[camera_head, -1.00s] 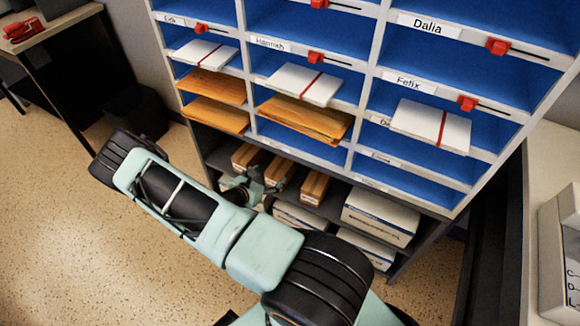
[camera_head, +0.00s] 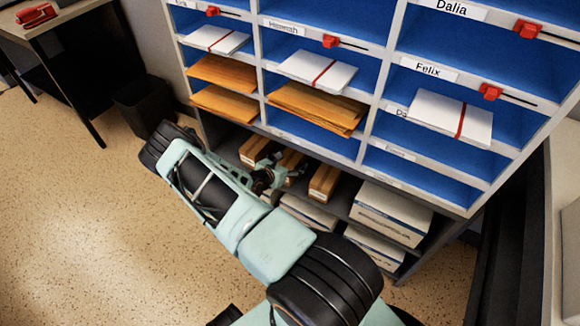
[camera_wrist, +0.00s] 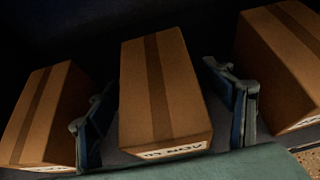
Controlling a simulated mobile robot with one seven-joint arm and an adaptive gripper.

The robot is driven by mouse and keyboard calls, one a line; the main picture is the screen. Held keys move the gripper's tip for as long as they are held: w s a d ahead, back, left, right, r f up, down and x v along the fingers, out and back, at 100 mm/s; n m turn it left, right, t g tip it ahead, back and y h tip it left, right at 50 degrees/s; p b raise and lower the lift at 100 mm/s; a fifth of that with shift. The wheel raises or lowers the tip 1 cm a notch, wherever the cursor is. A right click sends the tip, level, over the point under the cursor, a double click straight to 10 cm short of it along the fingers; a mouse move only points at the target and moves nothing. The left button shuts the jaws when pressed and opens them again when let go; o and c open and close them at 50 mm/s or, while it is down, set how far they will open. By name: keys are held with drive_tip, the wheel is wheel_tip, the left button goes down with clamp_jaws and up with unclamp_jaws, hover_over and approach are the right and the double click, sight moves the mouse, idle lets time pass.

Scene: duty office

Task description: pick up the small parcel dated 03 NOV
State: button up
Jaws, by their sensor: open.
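Three small brown parcels with darker tape stand side by side in the wrist view. The middle parcel (camera_wrist: 162,90) has a white label on its near face; "NOV" reads there, but the day number is partly hidden and hard to read. My gripper (camera_wrist: 163,98) is open, with one finger on each side of the middle parcel. The left parcel (camera_wrist: 40,115) and right parcel (camera_wrist: 285,65) lie outside the fingers; their labels are mostly cut off. In the head view my gripper (camera_head: 280,176) is at the shelf below the pigeonholes, partly covering the middle parcel (camera_head: 291,160).
Larger white parcels (camera_head: 392,213) stand to the right on the lower shelf. Above are blue pigeonholes with brown envelopes (camera_head: 317,107) and white envelopes (camera_head: 450,115) jutting out. A dark bin (camera_head: 143,104) and a desk stand at the left. The floor (camera_head: 80,200) at left is clear.

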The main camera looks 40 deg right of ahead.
drive_tip(key=c, duration=1.4)
drive_tip(key=shift+r, duration=0.1)
drive_tip(key=shift+c, duration=0.6)
